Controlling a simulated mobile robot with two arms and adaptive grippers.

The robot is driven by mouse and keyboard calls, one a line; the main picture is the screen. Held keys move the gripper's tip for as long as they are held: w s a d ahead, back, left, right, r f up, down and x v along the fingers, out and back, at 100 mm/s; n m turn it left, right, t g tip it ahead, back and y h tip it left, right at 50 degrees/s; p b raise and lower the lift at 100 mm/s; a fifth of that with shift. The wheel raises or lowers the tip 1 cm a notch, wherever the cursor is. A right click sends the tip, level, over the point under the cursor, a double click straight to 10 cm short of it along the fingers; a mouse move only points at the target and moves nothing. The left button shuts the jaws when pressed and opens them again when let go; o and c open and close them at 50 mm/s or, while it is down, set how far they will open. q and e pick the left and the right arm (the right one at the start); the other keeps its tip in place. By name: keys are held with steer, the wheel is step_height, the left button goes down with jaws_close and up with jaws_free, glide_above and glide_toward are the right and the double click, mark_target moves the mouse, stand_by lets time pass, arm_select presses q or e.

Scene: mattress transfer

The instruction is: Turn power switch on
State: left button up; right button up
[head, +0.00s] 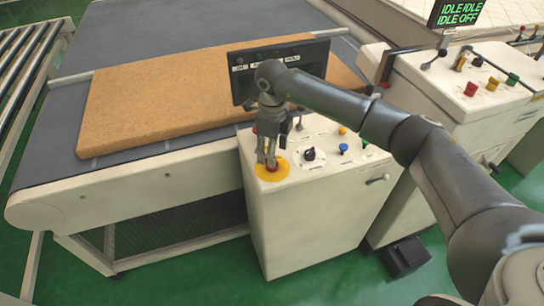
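The control box (330,205) is cream, with a sloped top panel of knobs and buttons. A black rotary switch (309,154) sits on a round pale plate on that panel; I cannot read its label or setting. Left of it is a red button (271,165) on a yellow disc (271,174). My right gripper (267,158) points down over the red button and partly hides it. Its fingers are close together, but their gap is too small to judge, as is contact with the button. My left gripper is not in view.
A blue button (343,148) and a yellow one (342,130) are on the same panel. A dark display (315,60) stands behind my arm. A brown mattress slab (190,95) lies on the conveyor (130,175). A second console (460,95) stands right, below a screen reading IDLE and OFF.

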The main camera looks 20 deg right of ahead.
steer(key=shift+f+p, duration=0.5)
steer(key=shift+f, duration=1.9)
steer(key=c, duration=1.1)
steer(key=shift+o, duration=0.2)
